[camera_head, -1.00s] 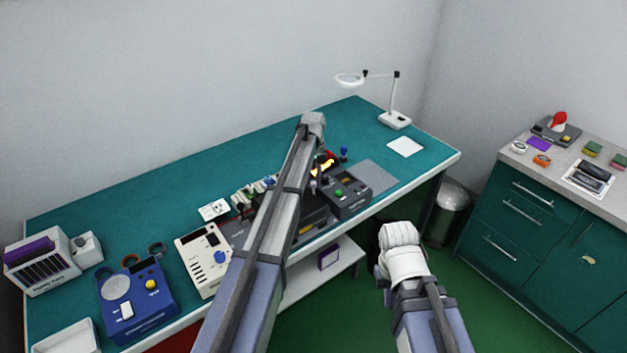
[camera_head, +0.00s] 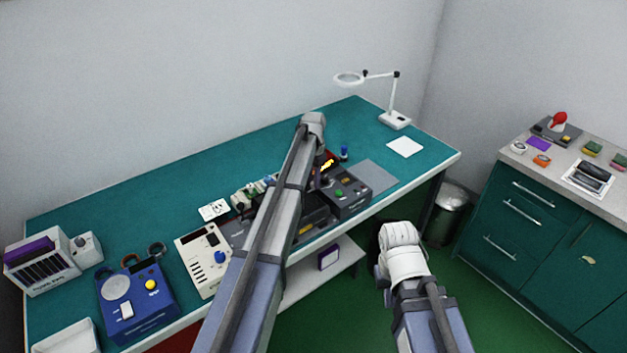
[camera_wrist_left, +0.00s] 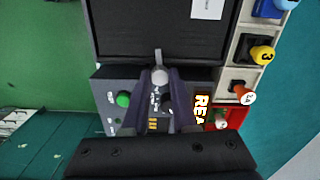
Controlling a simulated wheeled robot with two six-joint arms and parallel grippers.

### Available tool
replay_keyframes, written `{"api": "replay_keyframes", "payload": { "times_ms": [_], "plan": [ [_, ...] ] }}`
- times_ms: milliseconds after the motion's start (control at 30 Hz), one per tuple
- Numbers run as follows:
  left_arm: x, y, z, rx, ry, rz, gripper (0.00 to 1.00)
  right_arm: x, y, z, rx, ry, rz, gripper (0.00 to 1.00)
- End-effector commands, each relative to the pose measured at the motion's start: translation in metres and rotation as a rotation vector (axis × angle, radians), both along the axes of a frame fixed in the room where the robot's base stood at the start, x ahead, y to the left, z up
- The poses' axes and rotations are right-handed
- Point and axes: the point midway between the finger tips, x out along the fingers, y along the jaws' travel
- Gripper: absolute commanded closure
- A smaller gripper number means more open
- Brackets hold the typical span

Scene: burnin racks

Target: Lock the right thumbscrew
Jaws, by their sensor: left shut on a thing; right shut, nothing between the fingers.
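The thumbscrew (camera_wrist_left: 159,75) is a small grey round knob with a pin at the front edge of the black tray (camera_wrist_left: 155,45). It sits between the fingertips of my left gripper (camera_wrist_left: 160,82) in the left wrist view, and the gripper is shut on it. In the head view my left arm hides most of this spot. The dark control panel (camera_head: 349,194) with a green button (camera_wrist_left: 123,99) lies beside the knob. My right arm's white joint (camera_head: 401,242) is in front of the bench; its fingers are out of sight.
A blue tester (camera_head: 139,307) and a cream meter (camera_head: 192,256) stand at left on the teal bench (camera_head: 130,204). A magnifier lamp (camera_head: 393,118) stands at the back right.

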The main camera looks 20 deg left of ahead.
Motion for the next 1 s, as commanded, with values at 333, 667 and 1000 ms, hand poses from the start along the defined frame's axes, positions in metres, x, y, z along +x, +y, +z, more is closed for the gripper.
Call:
{"api": "replay_keyframes", "payload": {
  "times_ms": [333, 667, 1000],
  "plan": [
    [-0.0001, 0.0000, 0.0000, 0.000, 0.000, -0.120, 1.00, 0.0000, 0.0000, 0.0000, 0.000, 0.000, 0.000, 1.00],
    [-0.0001, 0.0001, 0.0000, 0.000, 0.000, -0.141, 1.00, 0.0000, 0.0000, 0.0000, 0.000, 0.000, 0.000, 1.00],
    [-0.0001, 0.0000, 0.0000, 0.000, 0.000, -0.140, 0.60, 0.0000, 0.0000, 0.0000, 0.000, 0.000, 0.000, 1.00]
  ]
}}
